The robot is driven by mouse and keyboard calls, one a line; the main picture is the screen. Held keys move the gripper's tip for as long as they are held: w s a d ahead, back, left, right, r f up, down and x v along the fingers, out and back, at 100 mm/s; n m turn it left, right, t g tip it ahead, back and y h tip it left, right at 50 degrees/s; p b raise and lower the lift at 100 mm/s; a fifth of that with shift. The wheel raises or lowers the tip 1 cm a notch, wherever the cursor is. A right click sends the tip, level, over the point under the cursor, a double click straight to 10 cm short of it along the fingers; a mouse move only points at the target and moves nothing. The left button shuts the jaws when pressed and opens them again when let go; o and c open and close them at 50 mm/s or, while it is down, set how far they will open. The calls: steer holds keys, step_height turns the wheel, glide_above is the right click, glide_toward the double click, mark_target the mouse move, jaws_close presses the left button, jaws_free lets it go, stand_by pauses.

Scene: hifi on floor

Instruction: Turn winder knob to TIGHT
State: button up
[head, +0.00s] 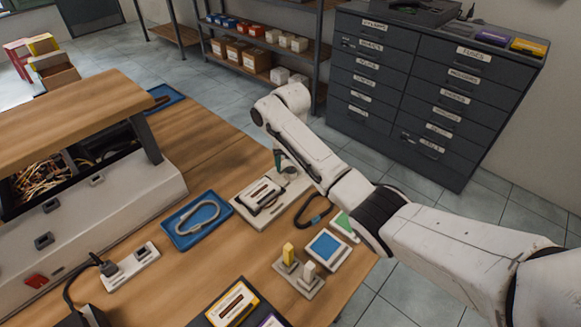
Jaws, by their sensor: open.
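A pale board (240,208) lies on the wooden bench, with a cassette (262,196) on it. At the board's far right end is a small pale part (291,172), close beside my forearm; I cannot tell if it is the winder knob. No TIGHT mark is readable. A short dark teal upright piece (278,160) stands there, and I cannot tell what it belongs to. My arm reaches in from the lower right and bends at the top over this spot. My gripper's fingers do not show clearly; the forearm covers that area.
A blue tray (176,232) with a grey loop lies left of the board. A black loop (313,210), blue pad (326,247), green pad (345,226) and a block with yellow and white pegs (298,277) lie nearer. Drawer cabinets (400,85) and shelving (290,50) stand behind.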

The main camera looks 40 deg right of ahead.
steer(key=shift+f, duration=0.85)
steer(key=c, duration=1)
